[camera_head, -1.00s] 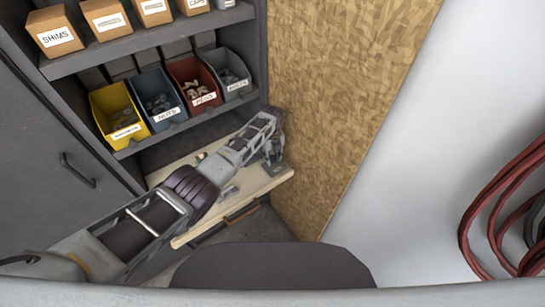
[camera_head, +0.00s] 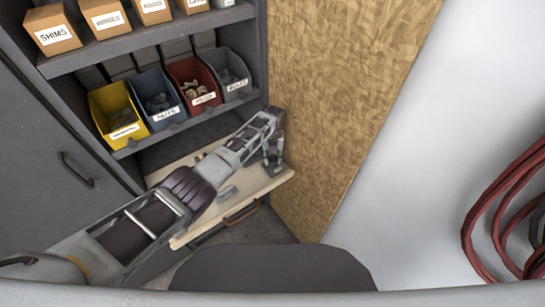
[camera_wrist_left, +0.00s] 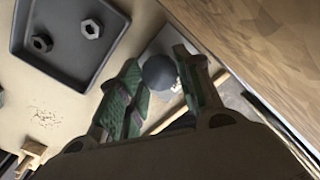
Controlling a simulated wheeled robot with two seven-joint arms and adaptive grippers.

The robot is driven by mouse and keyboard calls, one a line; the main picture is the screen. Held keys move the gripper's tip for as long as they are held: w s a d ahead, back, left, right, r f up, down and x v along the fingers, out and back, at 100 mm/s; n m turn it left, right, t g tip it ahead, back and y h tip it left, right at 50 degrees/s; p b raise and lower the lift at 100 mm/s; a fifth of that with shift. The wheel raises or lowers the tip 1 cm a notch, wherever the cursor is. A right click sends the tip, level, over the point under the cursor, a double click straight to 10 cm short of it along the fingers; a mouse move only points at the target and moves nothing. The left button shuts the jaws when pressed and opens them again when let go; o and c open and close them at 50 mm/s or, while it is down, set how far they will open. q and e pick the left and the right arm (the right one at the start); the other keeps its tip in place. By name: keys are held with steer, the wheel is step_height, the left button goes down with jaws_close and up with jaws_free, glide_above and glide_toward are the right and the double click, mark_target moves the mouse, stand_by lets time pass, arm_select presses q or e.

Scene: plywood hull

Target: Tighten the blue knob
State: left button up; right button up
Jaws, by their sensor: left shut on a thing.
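In the left wrist view, a round dark blue-grey knob (camera_wrist_left: 158,73) sits between the green-padded fingers of my left gripper (camera_wrist_left: 157,62). The gripper is shut on this knob. A pale plate lies beneath and behind the knob, and its lower side is hidden by the fingers. In the head view, my left gripper (camera_head: 272,150) is at the far right corner of the wooden bench (camera_head: 262,184), close to the plywood wall. The knob cannot be made out there. My right gripper is not in view.
In the wrist view, a dark tray (camera_wrist_left: 62,85) with two hex nuts lies on the bench at upper left. The plywood wall (camera_head: 330,90) stands right beside the gripper. Shelves with coloured bins (camera_head: 120,131) and cardboard boxes (camera_head: 52,35) stand behind the bench.

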mark_target(273, 158)
arm_select(q)
steer(key=shift+w+d+r, duration=0.1)
steer(key=shift+w+r, duration=0.15)
steer(key=shift+r, duration=0.1)
steer(key=o, duration=0.9)
steer(key=shift+s, duration=0.1)
steer(key=shift+o, duration=0.6)
steer(key=shift+s+f, duration=0.1)
steer(key=shift+f, duration=0.05)
step_height(273, 158, up, 12)
